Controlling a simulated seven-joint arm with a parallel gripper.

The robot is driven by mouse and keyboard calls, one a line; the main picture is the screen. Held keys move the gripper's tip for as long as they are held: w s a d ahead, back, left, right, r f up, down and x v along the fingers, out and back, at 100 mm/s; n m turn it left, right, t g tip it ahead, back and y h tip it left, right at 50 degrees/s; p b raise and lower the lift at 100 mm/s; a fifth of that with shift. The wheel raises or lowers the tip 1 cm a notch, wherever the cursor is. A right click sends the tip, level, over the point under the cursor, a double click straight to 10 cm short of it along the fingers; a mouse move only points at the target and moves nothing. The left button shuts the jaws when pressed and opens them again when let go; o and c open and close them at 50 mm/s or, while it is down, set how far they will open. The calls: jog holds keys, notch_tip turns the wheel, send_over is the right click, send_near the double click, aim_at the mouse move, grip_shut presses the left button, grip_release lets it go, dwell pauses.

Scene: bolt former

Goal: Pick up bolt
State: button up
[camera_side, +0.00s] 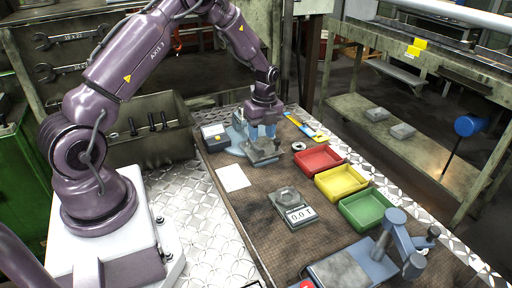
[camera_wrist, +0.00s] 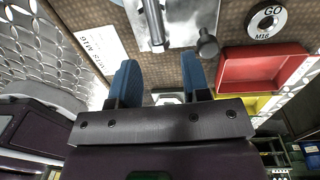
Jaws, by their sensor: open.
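My gripper (camera_side: 262,136) has blue fingers and is over a grey metal fixture (camera_side: 240,151) at the far end of the bench in the side view. In the wrist view my gripper (camera_wrist: 158,72) has its two fingers well apart, with nothing held between them. A shiny metal rod (camera_wrist: 154,22), possibly the bolt, rises from the fixture's plate (camera_wrist: 188,25) beyond the fingertips. A dark round-ended part (camera_wrist: 207,44) is to its right. In the side view I cannot make out the bolt; the fingers and fixture crowd that spot.
Red (camera_side: 318,159), yellow (camera_side: 341,181) and green (camera_side: 366,209) trays line the bench's right side.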

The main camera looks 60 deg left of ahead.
aim_at(259, 148)
jog(key=f, duration=0.5)
jog(key=shift+s+a+f, duration=0.15)
jog(key=shift+s+a, duration=0.1)
jog(key=shift+s, duration=0.05)
grip_shut()
